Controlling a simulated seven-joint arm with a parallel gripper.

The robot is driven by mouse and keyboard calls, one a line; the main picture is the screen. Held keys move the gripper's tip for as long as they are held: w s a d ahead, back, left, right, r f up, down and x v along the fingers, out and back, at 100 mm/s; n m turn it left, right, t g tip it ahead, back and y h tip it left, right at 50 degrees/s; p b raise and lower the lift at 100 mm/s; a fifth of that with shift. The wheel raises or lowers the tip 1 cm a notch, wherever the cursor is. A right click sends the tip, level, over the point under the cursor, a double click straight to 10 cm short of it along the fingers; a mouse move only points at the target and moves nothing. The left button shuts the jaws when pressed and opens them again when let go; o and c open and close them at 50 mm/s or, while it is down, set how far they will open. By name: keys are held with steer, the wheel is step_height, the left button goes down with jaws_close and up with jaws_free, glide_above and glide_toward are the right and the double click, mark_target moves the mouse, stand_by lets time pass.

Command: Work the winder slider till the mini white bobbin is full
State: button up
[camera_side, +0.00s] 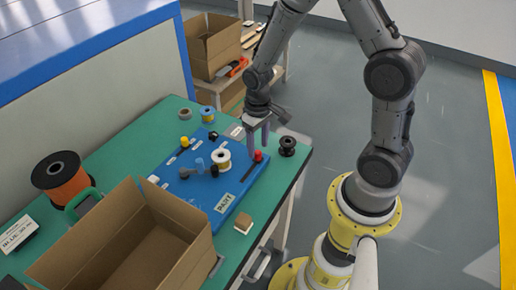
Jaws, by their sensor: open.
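The blue winder board (232,200) lies on the green table. A white bobbin (221,160) with a yellowish middle sits on the board; how full it is cannot be told at this size. A red knob (258,155), which looks like the slider's handle, stands near the board's right edge by a dark slot (248,172). My gripper (258,150) points down over the board's right edge, its fingers apart, close to the red knob. Whether the fingers touch the knob cannot be told.
A large open cardboard box (133,245) stands at the front left of the green table (125,150). An orange spool (62,178) stands behind it. A black spool (287,146) sits right of my gripper, near the table's edge. A small block (243,223) lies in front of the board.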

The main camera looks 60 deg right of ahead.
steer(key=shift+f, duration=1)
jaws_close()
stand_by(0.8)
